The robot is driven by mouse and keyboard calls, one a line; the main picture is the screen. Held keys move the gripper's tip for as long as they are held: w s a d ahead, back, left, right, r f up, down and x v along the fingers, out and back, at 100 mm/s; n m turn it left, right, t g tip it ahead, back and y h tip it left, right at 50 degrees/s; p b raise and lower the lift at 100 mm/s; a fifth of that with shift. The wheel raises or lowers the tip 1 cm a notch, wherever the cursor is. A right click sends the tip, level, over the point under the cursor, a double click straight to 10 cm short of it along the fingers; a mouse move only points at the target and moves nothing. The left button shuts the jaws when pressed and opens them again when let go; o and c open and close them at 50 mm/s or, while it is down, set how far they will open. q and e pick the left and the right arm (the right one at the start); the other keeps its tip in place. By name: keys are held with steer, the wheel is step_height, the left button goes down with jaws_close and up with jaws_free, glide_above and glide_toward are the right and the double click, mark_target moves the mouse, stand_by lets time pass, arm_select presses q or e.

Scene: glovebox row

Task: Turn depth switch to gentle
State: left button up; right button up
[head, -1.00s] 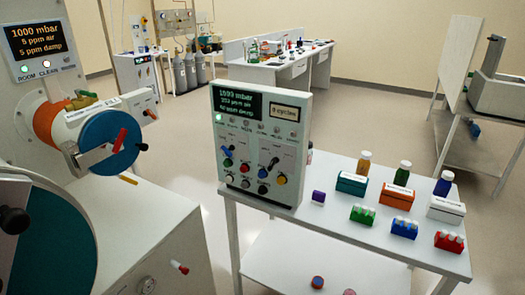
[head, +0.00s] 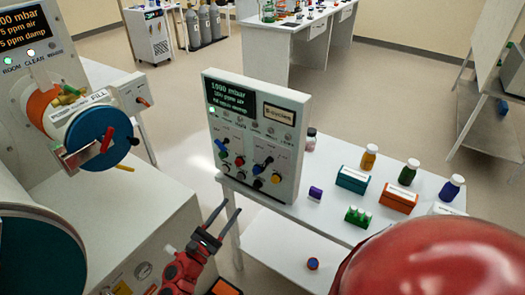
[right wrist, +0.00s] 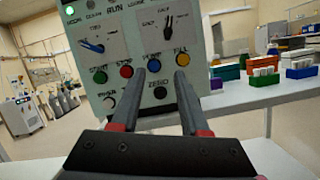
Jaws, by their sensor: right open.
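The control panel (head: 254,140) is an upright pale box with a dark display, standing on the left end of a white table. In the right wrist view its face (right wrist: 122,55) shows two lever switches: one with a blue handle (right wrist: 92,45) at left and one with a dark handle (right wrist: 168,22) at right. Their small labels are too blurred to tell which is depth or where gentle lies. My right gripper (head: 232,208) is open and empty, in front of and below the panel. In the right wrist view its fingers (right wrist: 160,73) point at the button rows, below the levers. My left gripper is out of view.
Coloured buttons, including a yellow one (right wrist: 127,72), sit just below the levers. The white table (head: 322,222) holds boxes, bottles and a green vial rack (head: 357,216) right of the panel. A machine with a blue round door (head: 98,139) stands at left.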

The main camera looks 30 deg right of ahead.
mark_target(264, 166)
steer(key=d+r+p, duration=0.1)
steer(key=d+r, duration=0.2)
steer(key=d, duration=0.1)
steer(key=w+d+r+m+g+p, duration=0.1)
steer(key=d+r, duration=0.2)
steer(key=d, duration=0.2)
steer(key=w+d+r+g+h+p, duration=0.1)
steer(key=d+r, duration=0.2)
steer(key=d, duration=0.1)
steer(key=shift+d+p, duration=0.4)
steer(key=shift+w+d+r, duration=0.1)
steer(key=shift+w+d, duration=0.15)
steer(key=shift+d, duration=0.35)
jaws_close()
